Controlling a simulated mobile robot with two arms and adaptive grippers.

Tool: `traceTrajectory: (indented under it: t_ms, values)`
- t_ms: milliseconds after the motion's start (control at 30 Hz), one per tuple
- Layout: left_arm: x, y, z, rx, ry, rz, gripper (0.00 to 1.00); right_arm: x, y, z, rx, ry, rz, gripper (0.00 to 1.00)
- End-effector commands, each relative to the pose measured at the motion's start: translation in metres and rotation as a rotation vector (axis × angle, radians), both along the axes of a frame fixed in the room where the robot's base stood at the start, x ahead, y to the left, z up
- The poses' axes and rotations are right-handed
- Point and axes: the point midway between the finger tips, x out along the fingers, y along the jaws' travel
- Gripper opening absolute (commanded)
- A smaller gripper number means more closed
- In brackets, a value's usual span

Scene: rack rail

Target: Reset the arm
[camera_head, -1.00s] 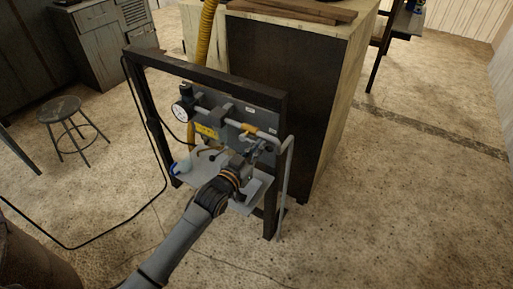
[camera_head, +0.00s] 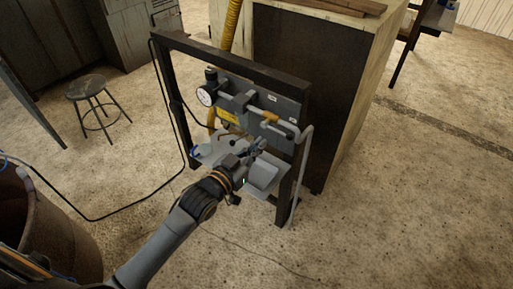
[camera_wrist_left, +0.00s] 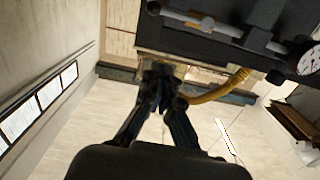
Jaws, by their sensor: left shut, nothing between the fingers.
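My left arm reaches in from the lower left in the head view. Its gripper (camera_head: 257,147) is in front of the dark metal rack frame (camera_head: 232,62), over the small grey shelf (camera_head: 205,158). In the left wrist view the gripper's two fingers (camera_wrist_left: 160,75) come together at the tips with nothing between them. Behind it, a grey panel (camera_head: 285,103) carries a round white gauge (camera_head: 206,96), pipes and a yellow label (camera_head: 228,117). The gauge also shows at the right in the left wrist view (camera_wrist_left: 308,62). My right gripper is not in view.
A large wooden cabinet (camera_head: 345,100) with a dark side stands behind the rack. A rusty barrel (camera_head: 65,235) is at the lower left, and a round stool (camera_head: 86,87) at the left. A black cable (camera_head: 120,213) lies on the floor. The floor at right is open.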

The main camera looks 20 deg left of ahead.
Motion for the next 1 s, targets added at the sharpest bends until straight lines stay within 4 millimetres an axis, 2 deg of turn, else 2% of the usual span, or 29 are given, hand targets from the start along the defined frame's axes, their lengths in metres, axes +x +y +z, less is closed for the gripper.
traceTrajectory:
  t_ms: [567, 667, 767, 867, 900, 1000]
  values:
    - [-0.003, 0.001, 0.000, 0.000, 0.001, 0.000, 0.00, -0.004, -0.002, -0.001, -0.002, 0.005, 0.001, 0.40]
    - [-0.002, 0.004, -0.012, 0.006, 0.023, 0.008, 0.00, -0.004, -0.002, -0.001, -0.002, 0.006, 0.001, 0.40]
    - [-0.002, 0.012, -0.051, 0.024, 0.093, 0.033, 0.00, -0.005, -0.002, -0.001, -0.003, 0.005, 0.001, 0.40]
    - [-0.008, 0.025, -0.115, 0.056, 0.206, 0.071, 0.00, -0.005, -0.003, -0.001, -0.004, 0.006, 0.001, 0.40]
    - [-0.014, 0.032, -0.145, 0.071, 0.260, 0.087, 0.00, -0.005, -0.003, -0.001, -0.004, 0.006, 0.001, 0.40]
    - [-0.036, 0.046, -0.218, 0.109, 0.395, 0.122, 0.00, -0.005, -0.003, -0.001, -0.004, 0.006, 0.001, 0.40]
